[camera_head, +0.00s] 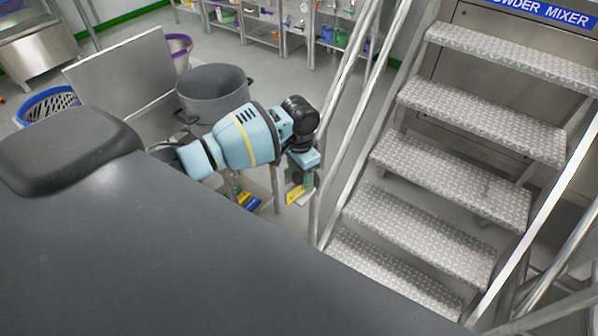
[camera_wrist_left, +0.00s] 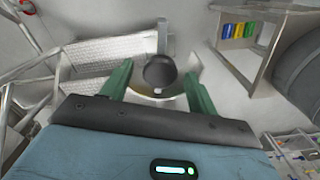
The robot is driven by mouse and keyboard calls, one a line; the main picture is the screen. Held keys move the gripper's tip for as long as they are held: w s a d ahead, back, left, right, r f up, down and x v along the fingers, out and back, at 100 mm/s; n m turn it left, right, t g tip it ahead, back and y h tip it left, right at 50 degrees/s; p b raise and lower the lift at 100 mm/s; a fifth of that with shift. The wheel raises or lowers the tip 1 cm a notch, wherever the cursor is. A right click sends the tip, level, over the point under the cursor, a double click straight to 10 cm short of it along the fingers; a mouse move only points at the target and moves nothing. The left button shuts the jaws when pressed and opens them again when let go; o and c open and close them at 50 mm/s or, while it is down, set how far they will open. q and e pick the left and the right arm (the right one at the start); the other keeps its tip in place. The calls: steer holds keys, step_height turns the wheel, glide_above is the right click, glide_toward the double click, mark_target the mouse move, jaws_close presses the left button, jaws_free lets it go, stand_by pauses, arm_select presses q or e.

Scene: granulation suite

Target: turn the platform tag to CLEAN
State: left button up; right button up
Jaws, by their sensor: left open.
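A small yellow tag (camera_head: 294,195) with dark marks, too small to read, hangs by the stair rail just below my left gripper (camera_head: 303,180). In the left wrist view, a dark round piece (camera_wrist_left: 160,71) sits between the two green fingers of my left gripper (camera_wrist_left: 158,82), with a pale yellowish edge behind it. The fingers stand apart on either side of it. I cannot tell whether they touch it. The tag's face is not readable in either view. My right gripper is not in view.
Metal platform stairs (camera_head: 450,165) with handrails (camera_head: 345,110) stand right of my left arm. A large grey pot (camera_head: 213,92) is behind it. A stand holding coloured items (camera_wrist_left: 238,30) shows in the left wrist view. A dark surface (camera_head: 200,270) fills the lower left.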

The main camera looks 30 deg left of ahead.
arm_select(q)
steer(key=shift+c, duration=0.2)
steer(key=c, duration=0.9)
steer(key=shift+c, duration=0.2)
steer(key=shift+n, duration=0.3)
steer(key=n, duration=1)
steer(key=shift+n, duration=1.7)
